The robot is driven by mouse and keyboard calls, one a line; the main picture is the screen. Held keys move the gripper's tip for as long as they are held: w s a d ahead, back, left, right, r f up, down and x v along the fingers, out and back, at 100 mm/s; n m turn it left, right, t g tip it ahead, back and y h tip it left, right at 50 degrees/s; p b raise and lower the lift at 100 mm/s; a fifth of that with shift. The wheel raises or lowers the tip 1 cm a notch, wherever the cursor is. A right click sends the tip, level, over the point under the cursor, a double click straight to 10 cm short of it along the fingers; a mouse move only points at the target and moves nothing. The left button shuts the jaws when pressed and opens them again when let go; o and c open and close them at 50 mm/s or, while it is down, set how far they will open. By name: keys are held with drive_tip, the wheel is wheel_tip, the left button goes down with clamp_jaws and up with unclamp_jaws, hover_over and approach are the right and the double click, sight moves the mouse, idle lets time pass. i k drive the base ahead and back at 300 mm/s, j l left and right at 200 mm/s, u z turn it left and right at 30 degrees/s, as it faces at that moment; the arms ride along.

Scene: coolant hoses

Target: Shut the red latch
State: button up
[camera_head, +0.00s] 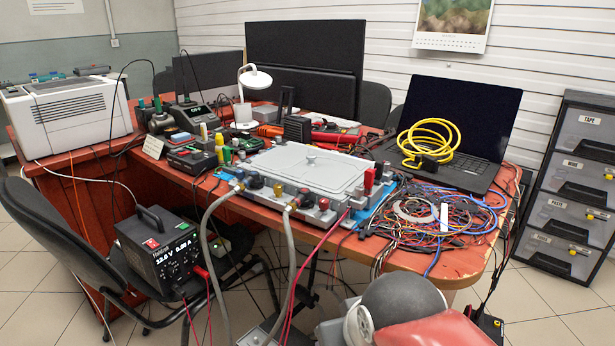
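A grey case with a flat lid (300,166) lies on the red-brown desk. Small red parts sit along its front edge, one at the front right corner (323,204); at this size I cannot tell which is the red latch, or whether it is open or shut. Two grey hoses run down from brass-coloured fittings on the case front, the left hose (205,235) and the right hose (291,255). Red upright connectors (369,178) stand at the case's right end. My gripper is not in view; a rounded grey and red part at the bottom seems to be my arm.
Tangled cables (425,215) cover the desk right of the case. A laptop (455,120) with a coiled yellow cable (430,145) stands behind them. A black power supply (162,250) sits on a chair at left. Red and black leads hang before the desk.

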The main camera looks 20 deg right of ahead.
sight(324, 202)
drive_tip(key=z, duration=0.55)
drive_tip(key=j+z, duration=0.25)
drive_tip(key=z, duration=0.15)
drive_tip(key=k+j+z, duration=0.15)
drive_tip(key=z, duration=0.25)
drive_tip(key=k+j+z, duration=0.1)
drive_tip(key=j+z, duration=0.25)
drive_tip(key=l, duration=0.1)
